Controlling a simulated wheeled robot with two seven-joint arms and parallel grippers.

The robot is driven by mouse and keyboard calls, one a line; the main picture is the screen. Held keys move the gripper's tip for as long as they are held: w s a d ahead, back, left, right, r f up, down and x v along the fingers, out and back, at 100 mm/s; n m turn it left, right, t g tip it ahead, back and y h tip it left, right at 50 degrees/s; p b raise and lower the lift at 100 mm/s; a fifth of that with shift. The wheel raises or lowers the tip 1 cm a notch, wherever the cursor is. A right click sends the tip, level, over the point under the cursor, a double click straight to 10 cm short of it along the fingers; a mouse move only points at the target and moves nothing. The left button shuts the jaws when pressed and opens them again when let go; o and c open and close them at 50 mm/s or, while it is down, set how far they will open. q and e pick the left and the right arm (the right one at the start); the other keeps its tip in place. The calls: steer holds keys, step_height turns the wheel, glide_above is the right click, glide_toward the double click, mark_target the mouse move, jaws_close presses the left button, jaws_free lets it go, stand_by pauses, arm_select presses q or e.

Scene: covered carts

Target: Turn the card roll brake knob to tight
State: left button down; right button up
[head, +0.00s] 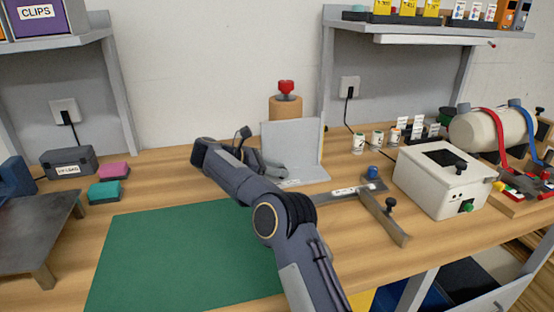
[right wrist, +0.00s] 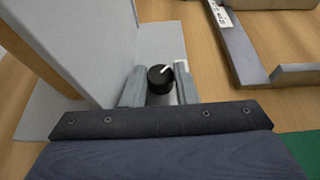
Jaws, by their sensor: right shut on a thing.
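The card roll (head: 286,108) is a brown cylinder with a red knob on top, behind a grey upright bracket (head: 303,146). In the right wrist view the brake knob (right wrist: 160,80) is small, round and black, with a white pointer line toward the upper right. My right gripper (right wrist: 157,88) has one finger on each side of the knob and is shut on it. In the head view this gripper (head: 276,168) is low at the bracket's front left, and the knob is hidden there. The tight mark cannot be made out. My left gripper is not in view.
A green mat (head: 180,250) lies in front. A metal arm with a blue knob (head: 373,172) and a white box (head: 444,180) are to the right. Pink (head: 113,170) and teal (head: 104,192) blocks and a grey box (head: 68,162) are to the left.

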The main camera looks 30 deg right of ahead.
steer(key=shift+f+m+g+p, duration=0.1)
steer(key=shift+m+g+p, duration=0.2)
steer(key=shift+p, duration=0.05)
steer(key=o, duration=1)
steer(key=shift+d, duration=0.1)
